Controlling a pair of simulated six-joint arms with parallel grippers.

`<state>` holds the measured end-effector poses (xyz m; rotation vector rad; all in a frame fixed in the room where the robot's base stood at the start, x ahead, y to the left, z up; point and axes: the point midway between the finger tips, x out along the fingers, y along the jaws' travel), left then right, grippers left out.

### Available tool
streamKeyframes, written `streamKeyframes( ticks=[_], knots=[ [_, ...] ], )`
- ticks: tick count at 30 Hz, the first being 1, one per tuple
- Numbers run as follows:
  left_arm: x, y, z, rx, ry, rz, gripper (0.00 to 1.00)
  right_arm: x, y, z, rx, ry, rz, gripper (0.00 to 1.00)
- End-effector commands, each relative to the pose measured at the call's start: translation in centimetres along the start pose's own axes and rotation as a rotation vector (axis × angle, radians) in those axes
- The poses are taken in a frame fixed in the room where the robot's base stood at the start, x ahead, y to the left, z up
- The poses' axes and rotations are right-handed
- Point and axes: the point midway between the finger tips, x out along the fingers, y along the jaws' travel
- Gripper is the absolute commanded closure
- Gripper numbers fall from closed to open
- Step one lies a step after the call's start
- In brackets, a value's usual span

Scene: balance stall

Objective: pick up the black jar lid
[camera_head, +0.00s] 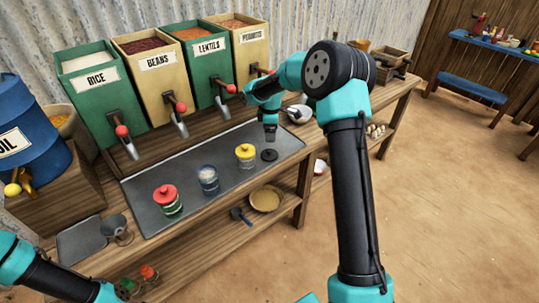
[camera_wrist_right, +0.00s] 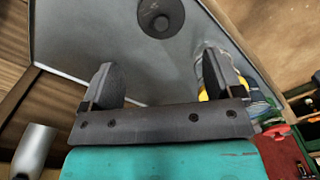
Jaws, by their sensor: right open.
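The black jar lid (camera_head: 269,155), a round disc with a knob, lies flat on the grey metal tray (camera_head: 180,222), to the right of the yellow-lidded jar (camera_head: 245,153). In the right wrist view the lid (camera_wrist_right: 160,18) is at the top centre, beyond the fingertips and apart from them. My right gripper (camera_head: 270,137) points down above the tray, close over the lid. Its two fingers (camera_wrist_right: 160,78) are spread with nothing between them. The yellow-lidded jar (camera_wrist_right: 207,78) is partly hidden behind the right-hand finger. My left arm shows at the lower left, but its gripper is not visible.
A red-lidded jar (camera_head: 166,199) and a blue-filled jar (camera_head: 208,180) stand on the tray. Dispensers marked rice (camera_head: 97,82), beans, lentils and peanuts stand behind, their spouts reaching toward the tray.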

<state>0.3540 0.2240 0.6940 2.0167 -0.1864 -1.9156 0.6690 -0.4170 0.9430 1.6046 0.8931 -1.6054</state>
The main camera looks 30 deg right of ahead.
Motion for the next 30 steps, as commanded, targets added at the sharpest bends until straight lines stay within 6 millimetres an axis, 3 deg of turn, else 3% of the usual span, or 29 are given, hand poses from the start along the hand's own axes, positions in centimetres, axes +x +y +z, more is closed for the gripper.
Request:
streamKeyframes(
  ticks=[9, 24, 30],
  knots=[
    [0.0, 0.0, 0.0, 0.000, 0.000, 0.000, 0.04, 5.2, 0.0, 0.0, 0.000, -0.001, -0.002, 0.14],
    [0.0, 0.0, 0.0, 0.000, 0.000, 0.000, 0.04, 6.3, 0.0, -0.1, 0.000, 0.000, -0.001, 0.14],
    [0.0, 0.0, 0.0, 0.000, 0.000, 0.000, 0.04, 8.3, -0.1, -0.5, 0.001, -0.001, -0.003, 0.14]
  ],
)
